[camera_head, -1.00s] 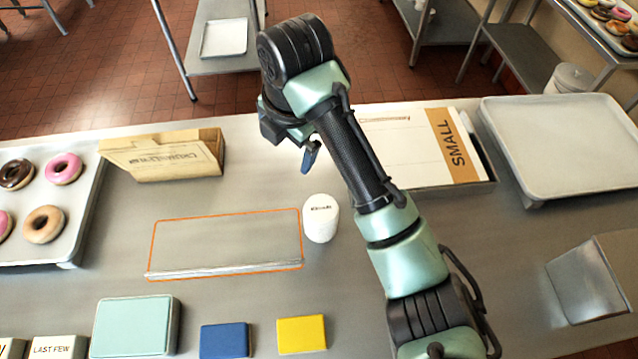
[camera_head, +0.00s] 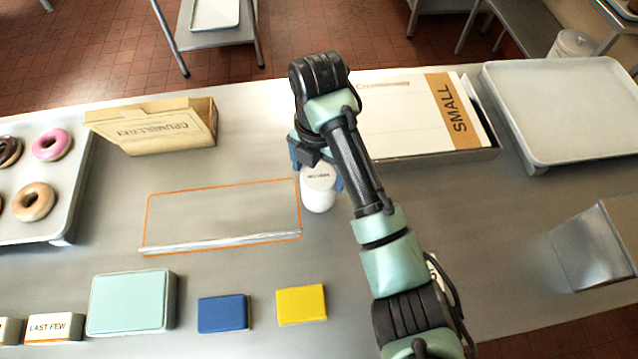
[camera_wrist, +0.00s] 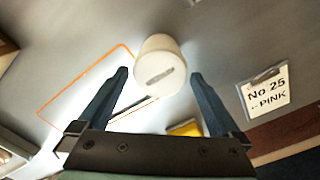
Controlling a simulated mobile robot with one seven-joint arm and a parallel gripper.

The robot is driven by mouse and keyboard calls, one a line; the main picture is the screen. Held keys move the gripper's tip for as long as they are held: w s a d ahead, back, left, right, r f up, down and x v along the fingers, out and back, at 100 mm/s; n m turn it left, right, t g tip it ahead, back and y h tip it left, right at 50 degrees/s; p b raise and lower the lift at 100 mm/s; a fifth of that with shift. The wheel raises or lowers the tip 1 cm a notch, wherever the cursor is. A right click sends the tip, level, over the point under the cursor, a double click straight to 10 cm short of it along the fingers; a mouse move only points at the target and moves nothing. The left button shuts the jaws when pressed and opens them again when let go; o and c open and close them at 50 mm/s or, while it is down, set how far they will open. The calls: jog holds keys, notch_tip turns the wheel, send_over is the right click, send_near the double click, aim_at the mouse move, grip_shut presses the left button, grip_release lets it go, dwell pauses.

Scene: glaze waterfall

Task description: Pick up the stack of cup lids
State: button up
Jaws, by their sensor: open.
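The stack of cup lids looks like a white upright cylinder (camera_head: 318,195) with dark print on top. It stands on the steel counter just right of the orange-outlined area. My gripper (camera_head: 316,168) is over it, with a blue finger to either side of its top. In the wrist view the white stack (camera_wrist: 160,66) sits between the tips of my open fingers (camera_wrist: 159,76), with gaps on both sides. My arm covers part of the counter right of the stack.
The orange outline (camera_head: 220,215) lies close left of the stack. A cardboard box (camera_head: 160,130) and donut tray (camera_head: 70,215) are left. A box marked SMALL (camera_head: 400,130) is behind my arm. Blue (camera_head: 223,313) and yellow (camera_head: 301,304) blocks lie in front. A card (camera_wrist: 266,90) reads No 25 PINK.

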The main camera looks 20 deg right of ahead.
jog(key=shift+s+a+f, duration=0.1)
jog(key=shift+f, duration=1.35)
jog(key=c, duration=1.1)
jog(key=shift+r, duration=0.1)
jog(key=shift+c, duration=0.2)
